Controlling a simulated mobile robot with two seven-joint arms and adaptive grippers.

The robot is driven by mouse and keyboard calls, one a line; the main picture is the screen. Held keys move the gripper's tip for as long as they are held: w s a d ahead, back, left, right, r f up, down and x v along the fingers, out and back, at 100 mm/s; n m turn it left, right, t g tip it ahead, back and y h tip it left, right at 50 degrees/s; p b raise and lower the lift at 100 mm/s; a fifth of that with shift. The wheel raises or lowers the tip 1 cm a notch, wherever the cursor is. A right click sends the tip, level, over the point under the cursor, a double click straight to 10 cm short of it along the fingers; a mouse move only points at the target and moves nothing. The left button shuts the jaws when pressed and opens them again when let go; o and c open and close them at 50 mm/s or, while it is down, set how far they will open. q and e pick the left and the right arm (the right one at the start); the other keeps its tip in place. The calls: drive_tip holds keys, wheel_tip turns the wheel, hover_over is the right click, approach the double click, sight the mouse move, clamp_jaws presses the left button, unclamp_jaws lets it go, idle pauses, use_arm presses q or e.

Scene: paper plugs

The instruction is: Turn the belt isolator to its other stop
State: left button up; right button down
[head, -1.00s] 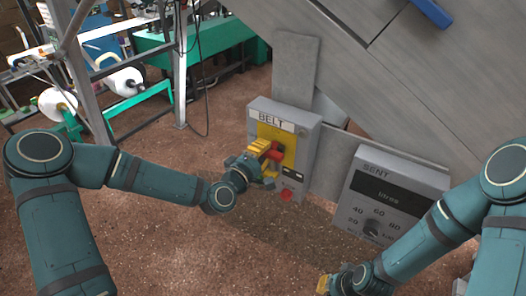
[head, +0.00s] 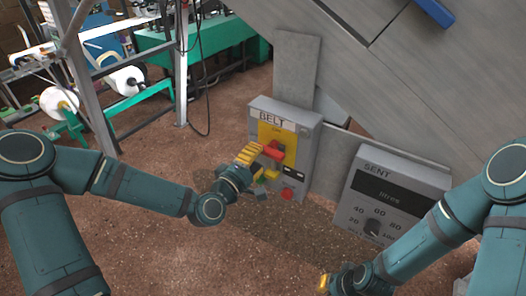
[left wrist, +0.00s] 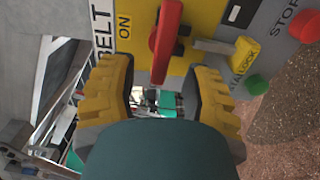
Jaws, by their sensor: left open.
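The belt isolator is a red handle (head: 274,151) on a yellow plate (head: 284,133) of the grey box marked BELT (head: 310,137). In the left wrist view the red handle (left wrist: 166,42) lies crosswise beside the ON label (left wrist: 124,25), its end pointing down the picture, left on the box. My left gripper (head: 259,166) is open and empty, just left of and below the handle. In the left wrist view its yellow fingers (left wrist: 160,88) stand apart, with the handle's end above the gap between them. My right gripper (head: 326,284) is low at the bottom edge, its fingers mostly hidden.
A yellow tab (left wrist: 214,48) by the LOCK lettering sits beside the handle. A red stop button (head: 288,194) is lower on the box. A grey SENT box (head: 397,171) with a litres dial stands to the right. Speckled brown floor lies open to the left.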

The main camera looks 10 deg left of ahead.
use_arm(q)
drive_tip(key=shift+v, duration=1.65)
drive_tip(key=s+d+f+m+g, duration=0.2)
drive_tip(key=d+f+m+g, duration=0.1)
drive_tip(key=f, duration=0.4)
drive_tip(key=s+d+f+m+g, duration=0.2)
drive_tip(key=d+f+g, duration=0.2)
drive_tip(key=f, duration=0.3)
drive_tip(key=s+a+f+m+g+y, duration=0.1)
drive_tip(key=s+f+m+g+y, duration=0.1)
drive_tip(key=s+f+m+g, duration=0.5)
drive_tip(key=s+f+g, duration=0.1)
drive_tip(key=s+f, duration=0.4)
drive_tip(key=shift+a+f+b, duration=0.35)
